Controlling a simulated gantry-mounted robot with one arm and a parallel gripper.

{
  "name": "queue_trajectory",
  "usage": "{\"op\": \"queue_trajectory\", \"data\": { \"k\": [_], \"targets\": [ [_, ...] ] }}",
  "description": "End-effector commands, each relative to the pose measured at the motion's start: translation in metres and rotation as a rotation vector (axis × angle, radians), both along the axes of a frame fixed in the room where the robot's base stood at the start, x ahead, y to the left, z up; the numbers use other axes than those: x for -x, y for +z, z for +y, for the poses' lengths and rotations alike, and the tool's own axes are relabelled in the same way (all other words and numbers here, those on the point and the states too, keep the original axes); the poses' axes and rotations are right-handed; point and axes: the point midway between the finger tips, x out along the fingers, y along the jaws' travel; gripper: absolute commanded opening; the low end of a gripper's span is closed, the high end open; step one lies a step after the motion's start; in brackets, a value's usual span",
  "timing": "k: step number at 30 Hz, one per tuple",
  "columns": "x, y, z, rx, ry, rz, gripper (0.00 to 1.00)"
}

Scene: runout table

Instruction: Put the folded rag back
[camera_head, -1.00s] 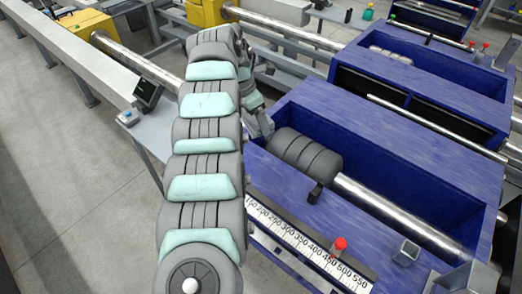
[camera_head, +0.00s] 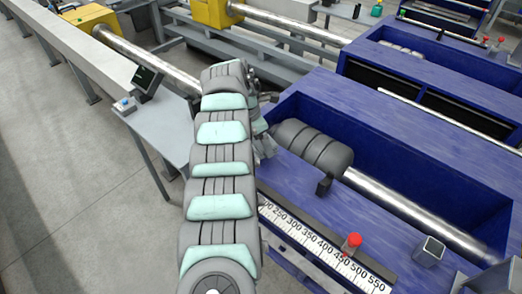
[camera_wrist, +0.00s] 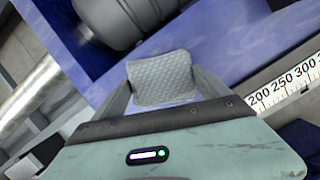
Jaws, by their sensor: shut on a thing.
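The folded rag (camera_wrist: 163,78) is a light grey, quilted, roughly square pad in the middle of the wrist view. My gripper (camera_wrist: 164,85) has one finger on each side of it and is shut on it. The rag is seen in front of the blue housing (camera_wrist: 235,40), and I cannot tell how far above that surface it is. In the head view my arm hides the rag and most of the gripper, near the left end of the blue housing (camera_head: 420,160).
A dark grey roller (camera_head: 313,145) on a steel shaft lies in the housing's recess. A scale (camera_head: 325,245), a red knob (camera_head: 352,241) and an open square metal cup (camera_head: 430,250) are along the front edge. A side table (camera_head: 165,130) with a small screen (camera_head: 147,78) stands left.

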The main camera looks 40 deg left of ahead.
Motion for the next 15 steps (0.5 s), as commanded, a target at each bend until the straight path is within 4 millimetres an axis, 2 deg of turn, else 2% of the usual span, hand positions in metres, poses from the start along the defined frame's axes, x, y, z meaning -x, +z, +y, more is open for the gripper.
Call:
{"op": "queue_trajectory", "data": {
  "k": [7,15],
  "targets": [
    [0.0,-0.034,0.001,-0.002,0.001,-0.001,0.41],
    [-0.001,-0.034,0.0,-0.001,0.0,-0.001,0.41]
  ]
}}
